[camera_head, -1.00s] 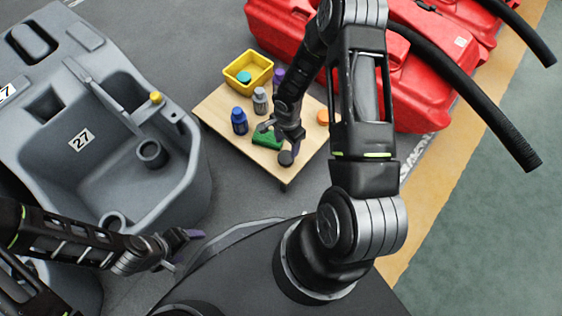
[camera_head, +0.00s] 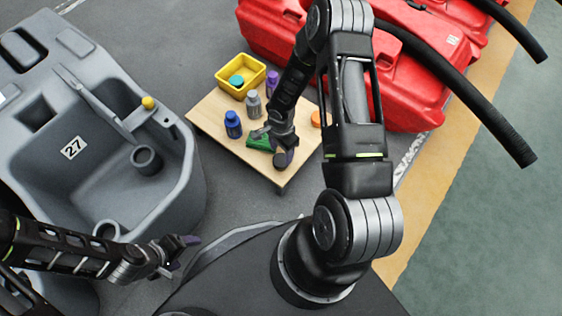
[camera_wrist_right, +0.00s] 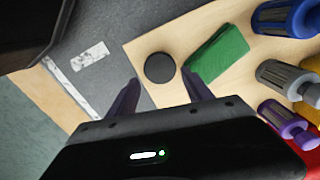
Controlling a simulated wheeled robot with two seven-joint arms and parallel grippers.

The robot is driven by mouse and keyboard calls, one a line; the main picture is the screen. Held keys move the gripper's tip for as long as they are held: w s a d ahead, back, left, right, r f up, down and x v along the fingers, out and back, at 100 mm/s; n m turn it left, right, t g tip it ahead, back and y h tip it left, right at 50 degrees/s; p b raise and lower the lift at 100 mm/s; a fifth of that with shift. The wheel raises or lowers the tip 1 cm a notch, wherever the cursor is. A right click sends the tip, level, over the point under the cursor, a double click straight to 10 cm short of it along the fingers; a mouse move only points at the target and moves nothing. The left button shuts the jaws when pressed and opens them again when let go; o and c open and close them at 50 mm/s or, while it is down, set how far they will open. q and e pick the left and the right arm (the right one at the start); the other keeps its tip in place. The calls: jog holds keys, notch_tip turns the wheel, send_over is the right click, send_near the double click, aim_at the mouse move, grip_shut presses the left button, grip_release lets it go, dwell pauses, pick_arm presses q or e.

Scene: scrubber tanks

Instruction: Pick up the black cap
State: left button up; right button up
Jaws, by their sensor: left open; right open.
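The black cap (camera_wrist_right: 159,67) is a round dark disc on the wooden table, near its edge, in the right wrist view. It lies beside a green block (camera_wrist_right: 217,55). In the head view the cap is not clearly visible behind my right gripper. My right gripper (camera_head: 271,149) is open and low over the near corner of the table. In the right wrist view its fingers (camera_wrist_right: 161,90) are apart, with the cap just beyond the gap between them. My left gripper (camera_head: 178,256) is open and empty, off to the left, beside the grey tank.
The wooden table (camera_head: 213,121) also holds a yellow bin (camera_head: 228,82), a blue bottle (camera_head: 233,126), a grey bottle (camera_head: 253,105), a purple bottle (camera_head: 272,82) and an orange item (camera_head: 316,119). A grey tank (camera_head: 165,190) stands left; red tanks (camera_head: 405,100) stand behind.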

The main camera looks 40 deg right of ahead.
aim_at(282, 159)
notch_tip(282, 159, down, 5)
jog(key=shift+d+f+b, duration=0.1)
jog(key=shift+b, duration=1)
jog(key=shift+c, duration=0.6)
jog(key=c, duration=0.9)
jog(key=shift+r, duration=0.2)
notch_tip(282, 159, up, 10)
jog(key=p, duration=0.3)
jog(key=shift+f+p, duration=0.1)
jog(key=shift+p, duration=0.3)
jog(key=shift+w, duration=0.1)
